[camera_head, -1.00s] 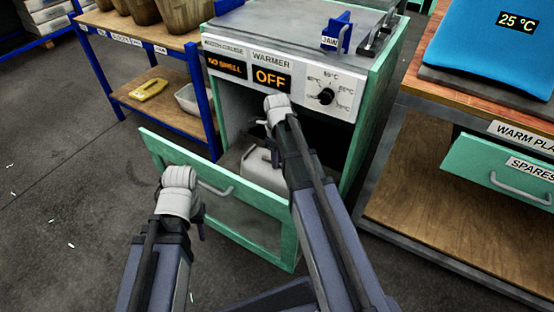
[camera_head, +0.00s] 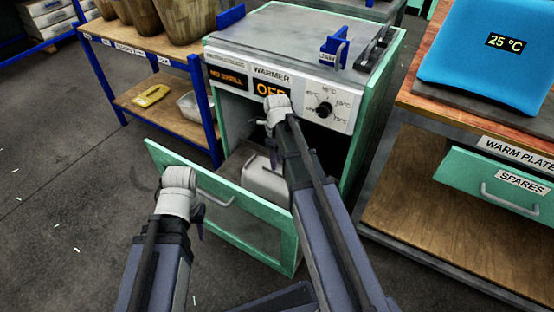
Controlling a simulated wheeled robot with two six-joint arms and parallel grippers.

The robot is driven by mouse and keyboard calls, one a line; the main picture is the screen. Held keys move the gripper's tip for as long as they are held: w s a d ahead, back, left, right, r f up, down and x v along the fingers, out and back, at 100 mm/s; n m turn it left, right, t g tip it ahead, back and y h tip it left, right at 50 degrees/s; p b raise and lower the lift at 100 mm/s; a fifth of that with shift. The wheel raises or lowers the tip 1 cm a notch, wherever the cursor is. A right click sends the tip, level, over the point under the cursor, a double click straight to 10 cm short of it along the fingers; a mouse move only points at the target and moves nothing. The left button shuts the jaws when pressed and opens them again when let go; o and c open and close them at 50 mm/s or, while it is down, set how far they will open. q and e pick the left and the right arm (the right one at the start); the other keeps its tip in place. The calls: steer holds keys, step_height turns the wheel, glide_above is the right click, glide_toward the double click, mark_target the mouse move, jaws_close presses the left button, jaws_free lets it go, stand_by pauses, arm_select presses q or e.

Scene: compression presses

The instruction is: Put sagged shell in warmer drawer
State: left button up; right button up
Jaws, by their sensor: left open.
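The warmer (camera_head: 290,36) is a green cabinet with a grey top, and its panel reads NO SHELL and OFF. Its green-fronted drawer (camera_head: 270,238) is pulled out, with a pale box-like object (camera_head: 265,183) inside it. I cannot tell whether that object is the sagged shell; no other thing in view is clearly the shell. My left gripper (camera_head: 178,190) is open, in front of the drawer front's left part; its fingers are mostly hidden. My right gripper (camera_head: 275,110) appears in front of the warmer's panel, above the drawer opening; its fingertips are hidden.
A blue slab (camera_head: 492,65) with a 25 °C display lies on the right bench (camera_head: 415,98), above a green spares drawer (camera_head: 507,187). A blue-framed shelf (camera_head: 175,110) holds brown pots (camera_head: 170,20) and a yellow item (camera_head: 151,96). A blue stand (camera_head: 334,50) is on the warmer.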

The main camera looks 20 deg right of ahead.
step_height(320, 180, up, 8)
steer(key=p, duration=0.6)
steer(key=shift+f, duration=0.2)
stand_by(0.7)
